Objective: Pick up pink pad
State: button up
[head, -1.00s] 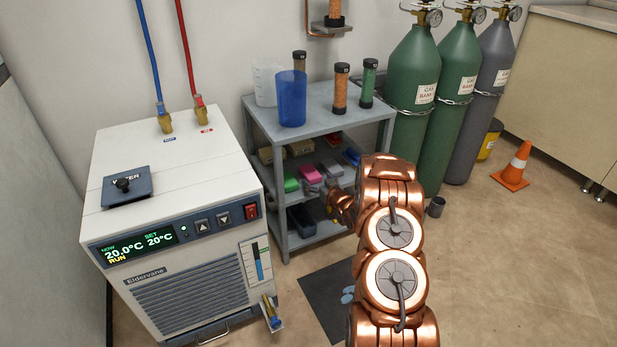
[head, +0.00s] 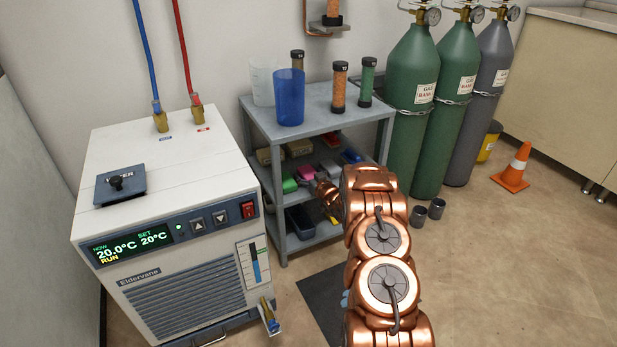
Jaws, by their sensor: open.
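The pink pad (head: 304,173) lies on the middle shelf of the grey cart, right of a green pad (head: 288,184). My gripper (head: 319,186) is open at the front of that shelf, just below and right of the pink pad in the picture. My copper arm hides part of the shelf to the right. The fingers are small here, and I cannot tell whether they touch the pad.
The grey cart (head: 322,98) holds a blue beaker (head: 289,98), a clear beaker and several capped columns on top. A white chiller (head: 165,190) stands close on the left. Gas cylinders (head: 410,110) stand on the right. A dark bin (head: 300,221) sits on the lower shelf.

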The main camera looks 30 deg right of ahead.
aim_at(308, 171)
jog(key=shift+c, duration=0.2)
jog(key=c, duration=1)
jog(key=shift+r, duration=0.25)
notch_tip(308, 171, up, 4)
jog(key=shift+f+p, duration=0.25)
jog(key=shift+p, duration=0.75)
jog(key=s+d+p, duration=0.2)
jog(key=s+d, duration=0.2)
jog(key=s, duration=0.3)
jog(key=s+d+r+p, duration=0.1)
jog(key=s+d+p, duration=0.1)
jog(key=s+d, duration=0.2)
jog(key=s, duration=0.2)
jog(key=shift+s, duration=0.4)
